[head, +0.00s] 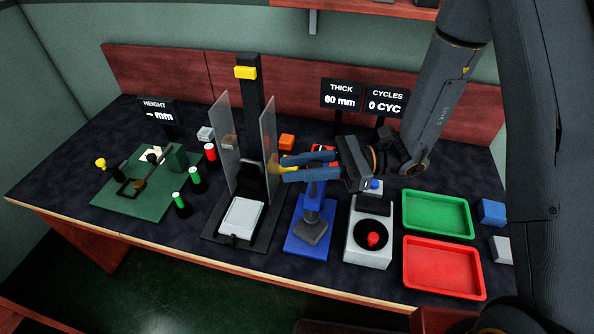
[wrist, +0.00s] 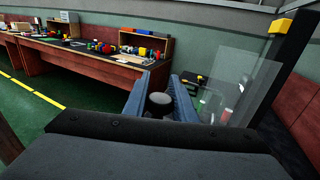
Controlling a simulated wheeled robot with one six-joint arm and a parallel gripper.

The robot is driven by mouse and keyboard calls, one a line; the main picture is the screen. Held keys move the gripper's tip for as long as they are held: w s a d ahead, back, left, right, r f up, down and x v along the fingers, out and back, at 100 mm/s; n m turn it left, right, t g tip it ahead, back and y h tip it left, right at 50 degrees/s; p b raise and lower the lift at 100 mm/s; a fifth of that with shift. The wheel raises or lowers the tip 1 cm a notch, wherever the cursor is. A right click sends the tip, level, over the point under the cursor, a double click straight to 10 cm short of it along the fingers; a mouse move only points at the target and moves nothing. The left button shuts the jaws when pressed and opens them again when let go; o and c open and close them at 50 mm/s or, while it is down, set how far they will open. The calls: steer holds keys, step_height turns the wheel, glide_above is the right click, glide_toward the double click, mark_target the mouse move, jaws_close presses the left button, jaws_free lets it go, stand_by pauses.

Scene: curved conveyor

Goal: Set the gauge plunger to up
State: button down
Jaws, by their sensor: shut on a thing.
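The thickness gauge is a blue stand with a blue base (head: 297,243) and a dark foot (head: 312,229) low over it; the top of the stand is partly hidden by my gripper. My gripper (head: 296,164) reaches in from the right at the top of this gauge, its two blue fingers pointing left. In the wrist view, a dark round knob, which looks like the plunger's top (wrist: 159,101), sits between the fingers (wrist: 162,92). My gripper is shut on it. The THICK display (head: 341,96) reads 60 mm.
A press with clear side panels (head: 268,135) stands close left of the fingers. Right of the gauge is a grey box with a red button (head: 373,240), then green (head: 436,196) and red trays (head: 404,265). An orange block (head: 286,142) lies behind.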

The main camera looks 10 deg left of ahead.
steer(key=shift+r, duration=0.9)
steer(key=c, duration=1.5)
jaws_free()
steer(key=b+v, duration=0.2)
steer(key=v, duration=0.6)
steer(key=shift+r, duration=0.15)
